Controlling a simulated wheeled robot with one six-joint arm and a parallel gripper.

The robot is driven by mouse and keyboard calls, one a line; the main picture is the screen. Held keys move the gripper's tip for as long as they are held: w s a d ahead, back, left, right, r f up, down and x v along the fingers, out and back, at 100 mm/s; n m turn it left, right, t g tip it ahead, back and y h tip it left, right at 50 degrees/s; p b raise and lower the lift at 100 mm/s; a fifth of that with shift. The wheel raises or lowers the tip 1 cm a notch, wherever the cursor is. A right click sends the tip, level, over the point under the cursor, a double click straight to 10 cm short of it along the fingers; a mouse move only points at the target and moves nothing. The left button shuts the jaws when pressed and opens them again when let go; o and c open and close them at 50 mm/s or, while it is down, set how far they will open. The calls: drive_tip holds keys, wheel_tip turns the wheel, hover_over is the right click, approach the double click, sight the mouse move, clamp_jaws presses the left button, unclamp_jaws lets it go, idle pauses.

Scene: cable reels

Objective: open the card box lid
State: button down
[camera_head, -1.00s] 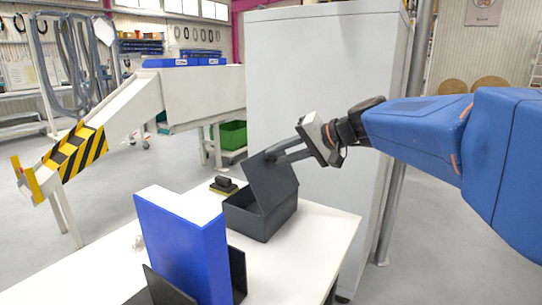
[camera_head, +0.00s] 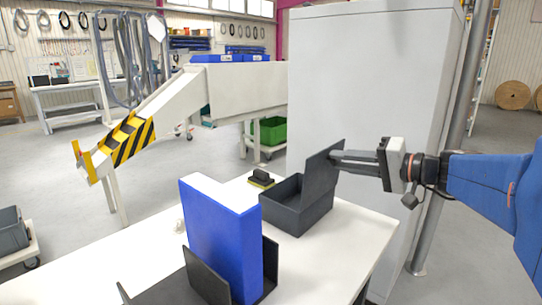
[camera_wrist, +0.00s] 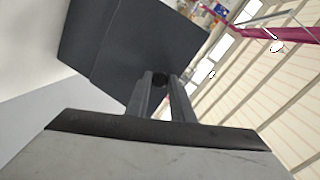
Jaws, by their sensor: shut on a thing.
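The dark grey card box (camera_head: 290,217) stands on the white table, and its inside shows from above. Its lid (camera_head: 321,175) stands up from the right side of the box, roughly upright and leaning a little to the right. My gripper (camera_head: 336,158) reaches in from the right and is shut on the lid near its upper edge. In the wrist view the lid (camera_wrist: 130,45) fills the upper left. There a small dark round knob (camera_wrist: 160,78) shows between the tips of my gripper (camera_wrist: 161,82). The exact contact is hard to see.
A blue binder (camera_head: 222,238) stands in a black holder (camera_head: 207,277) at the table's front. A dark stamp-like object (camera_head: 261,178) lies behind the box. A tall grey cabinet (camera_head: 375,85) rises close behind the table. The white table top (camera_head: 335,250) is clear right of the binder.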

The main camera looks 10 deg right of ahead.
drive_tip(key=shift+s+d+f, duration=0.15)
drive_tip(key=shift+s+f, duration=0.05)
drive_tip(key=shift+f, duration=0.45)
drive_tip(key=c, duration=1.5)
unclamp_jaws()
drive_tip(key=shift+w, duration=0.15)
drive_tip(key=shift+c, duration=0.2)
drive_tip(key=shift+r, duration=0.1)
drive_tip(key=v, duration=1.7)
drive_tip(key=shift+d+r, duration=0.1)
